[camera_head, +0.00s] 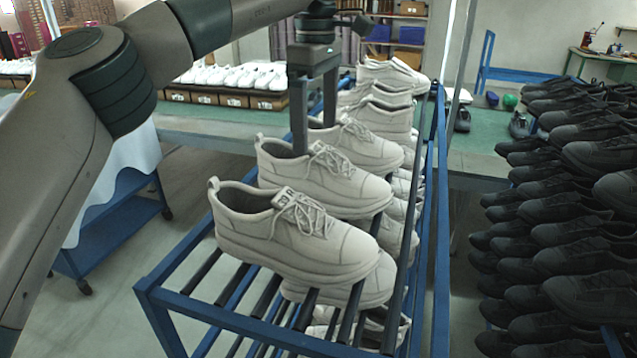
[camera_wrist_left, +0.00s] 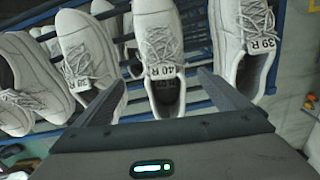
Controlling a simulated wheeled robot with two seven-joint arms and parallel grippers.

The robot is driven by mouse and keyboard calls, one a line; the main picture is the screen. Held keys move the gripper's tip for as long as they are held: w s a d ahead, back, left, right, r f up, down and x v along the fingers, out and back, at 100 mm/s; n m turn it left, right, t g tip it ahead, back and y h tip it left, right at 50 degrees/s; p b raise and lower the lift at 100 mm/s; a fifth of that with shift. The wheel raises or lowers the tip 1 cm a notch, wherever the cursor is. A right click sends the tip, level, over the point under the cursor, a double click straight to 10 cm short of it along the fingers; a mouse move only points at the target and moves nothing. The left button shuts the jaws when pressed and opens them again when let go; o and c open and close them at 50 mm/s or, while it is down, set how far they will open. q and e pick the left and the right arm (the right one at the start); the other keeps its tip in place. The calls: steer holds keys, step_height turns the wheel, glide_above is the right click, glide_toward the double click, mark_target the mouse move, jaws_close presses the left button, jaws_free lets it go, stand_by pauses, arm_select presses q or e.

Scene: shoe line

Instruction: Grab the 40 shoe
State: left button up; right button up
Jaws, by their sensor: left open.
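The 40 shoe, a light grey sneaker, shows in the left wrist view (camera_wrist_left: 165,92) with "40 R" on its tongue tag. It appears to be the second shoe from the front on the rack (camera_head: 345,192) in the head view. My left gripper (camera_head: 314,140) is open and points down over the heel end of this shoe. In the left wrist view its fingers (camera_wrist_left: 153,92) lie on either side of the shoe's opening, with nothing held. Whether the fingertips touch it cannot be told. My right gripper is not in view.
Similar grey shoes stand close on both sides: the front one (camera_head: 305,240) and the third one (camera_head: 365,150). The blue rack (camera_head: 240,325) has more shoes on lower levels. Black shoes (camera_head: 580,240) are stacked at the right. White shoes on boxes (camera_head: 235,98) stand behind.

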mark_target(317, 145)
arm_select(q)
steer(key=shift+f+p, duration=0.35)
steer(key=shift+f, duration=1.4)
steer(key=shift+s+d+f+p, duration=0.1)
steer(key=shift+s+f+p, duration=0.15)
steer(key=shift+f+p, duration=0.5)
steer(key=f, duration=0.1)
steer(key=f+p, duration=0.1)
steer(key=shift+s+d+f+p, duration=0.1)
steer(key=shift+s+f+p, duration=0.1)
steer(key=shift+f+p, duration=0.15)
steer(key=shift+f, duration=0.5)
steer(key=shift+c, duration=0.4)
steer(key=c, duration=1.3)
steer(key=shift+w+r, duration=0.1)
steer(key=shift+r, duration=0.05)
steer(key=shift+c, duration=0.2)
